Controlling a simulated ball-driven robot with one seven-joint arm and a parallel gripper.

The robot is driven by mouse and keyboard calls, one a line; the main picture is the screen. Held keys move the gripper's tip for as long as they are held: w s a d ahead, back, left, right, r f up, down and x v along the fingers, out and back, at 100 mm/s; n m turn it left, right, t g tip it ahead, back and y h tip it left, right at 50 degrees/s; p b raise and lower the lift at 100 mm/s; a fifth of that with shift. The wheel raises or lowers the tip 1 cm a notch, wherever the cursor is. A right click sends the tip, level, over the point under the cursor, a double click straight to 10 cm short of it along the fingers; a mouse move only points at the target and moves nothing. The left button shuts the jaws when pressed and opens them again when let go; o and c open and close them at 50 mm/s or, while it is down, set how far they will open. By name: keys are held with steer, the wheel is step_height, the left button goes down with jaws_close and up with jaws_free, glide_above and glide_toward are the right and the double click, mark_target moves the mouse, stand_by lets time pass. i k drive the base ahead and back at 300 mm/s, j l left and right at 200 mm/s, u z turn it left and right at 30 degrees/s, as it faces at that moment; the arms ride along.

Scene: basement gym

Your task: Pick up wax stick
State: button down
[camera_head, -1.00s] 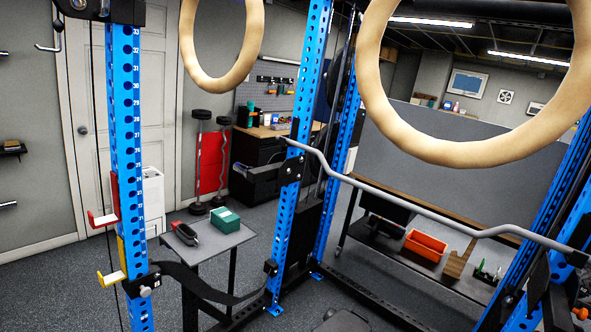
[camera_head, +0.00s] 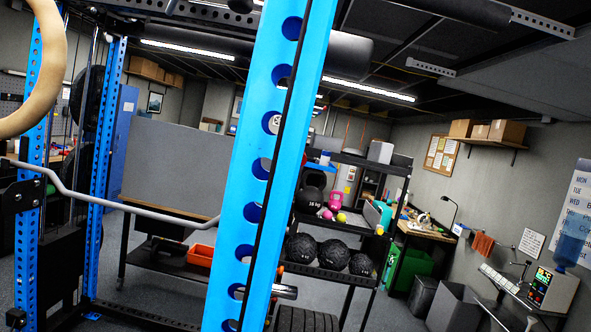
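No wax stick can be made out in this view. My gripper does not show in the frame. A wooden workbench (camera_head: 428,232) with small items and a desk lamp stands at the right back, too far off to tell the items apart. A black shelf rack (camera_head: 316,272) holds black balls (camera_head: 333,254), a kettlebell and small coloured items. An orange bin (camera_head: 201,256) sits on a low shelf at left, partly hidden by a blue post.
A blue rack post (camera_head: 262,190) stands very close in the middle. A grey bar (camera_head: 130,209) runs across the left, with a wooden ring (camera_head: 50,75) at the upper left. A green bin (camera_head: 409,267) and grey boxes stand at right. Some floor shows at centre right.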

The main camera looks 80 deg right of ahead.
mark_target(326, 156)
steer(key=z, duration=0.5)
steer(key=k+l+z, duration=0.1)
steer(key=z, duration=0.35)
steer(key=l+z, duration=0.15)
steer(key=z, duration=0.35)
steer(key=l+z, duration=0.15)
steer(key=z, duration=0.35)
steer(key=i+l+z, duration=0.25)
steer(key=i+l, duration=0.2)
steer(key=l, duration=0.15)
steer(key=i+l, duration=0.15)
steer(key=i, duration=0.35)
steer(key=i+l, duration=0.15)
steer(key=i, duration=0.3)
steer(key=i+l+u, duration=0.1)
steer(key=i, duration=0.4)
steer(key=i+l, duration=0.25)
steer(key=i, duration=0.25)
steer(key=i+l, duration=0.15)
steer(key=i, duration=0.3)
steer(key=i+l, duration=0.2)
steer(key=i, duration=0.3)
steer(key=j+u, duration=0.05)
